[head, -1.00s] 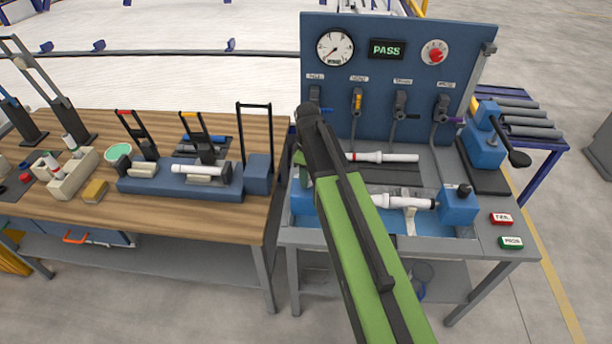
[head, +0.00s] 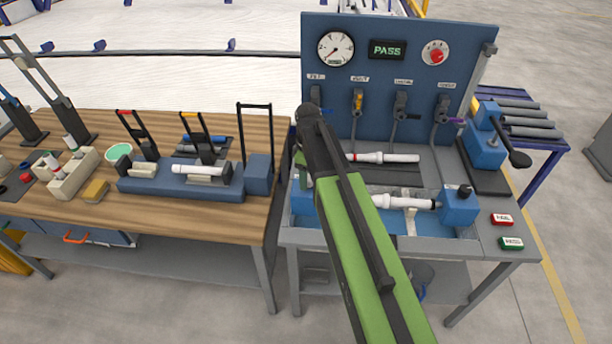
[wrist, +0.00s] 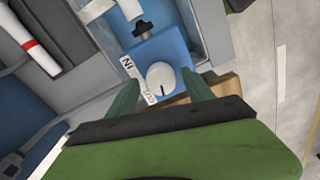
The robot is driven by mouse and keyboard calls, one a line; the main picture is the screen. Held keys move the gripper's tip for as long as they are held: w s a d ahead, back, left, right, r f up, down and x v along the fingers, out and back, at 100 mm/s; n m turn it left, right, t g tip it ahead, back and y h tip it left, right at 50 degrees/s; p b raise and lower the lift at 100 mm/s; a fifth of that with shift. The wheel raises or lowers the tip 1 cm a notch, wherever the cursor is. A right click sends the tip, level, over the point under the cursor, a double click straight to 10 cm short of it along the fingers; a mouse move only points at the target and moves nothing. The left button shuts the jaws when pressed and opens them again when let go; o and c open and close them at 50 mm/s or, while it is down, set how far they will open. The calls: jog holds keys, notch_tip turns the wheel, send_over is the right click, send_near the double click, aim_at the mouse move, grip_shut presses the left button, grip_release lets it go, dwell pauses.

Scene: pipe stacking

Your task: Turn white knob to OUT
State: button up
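The white knob (wrist: 161,78) is round, with a dark line on its face that points toward the bottom of the wrist view. It sits on a blue block (wrist: 170,45). A white label strip (wrist: 136,80) beside it reads IN at its upper end and OUT at its lower end. The line is on neither label. My gripper (wrist: 160,82) is open, with one green finger on each side of the knob in the picture. I cannot tell whether they touch it. In the head view my arm hides the knob.
A white pipe (head: 403,202) lies across the blue-ended trough on the grey bench. Another red-banded pipe (head: 383,158) lies behind it. A wooden table (head: 225,208) is on the left.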

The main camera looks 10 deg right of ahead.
notch_tip(320, 180, up, 17)
jog(key=p, duration=1.7)
jog(key=shift+r, duration=0.2)
jog(key=s+f+b, duration=0.5)
jog(key=f+b, duration=0.5)
jog(key=s+f+m+b, duration=0.3)
jog(key=s+f+m, duration=0.1)
jog(key=s+m, duration=0.5)
jog(key=shift+s+a+m+b, duration=0.2)
jog(key=shift+m+b, duration=0.15)
jog(key=shift+m, duration=0.95)
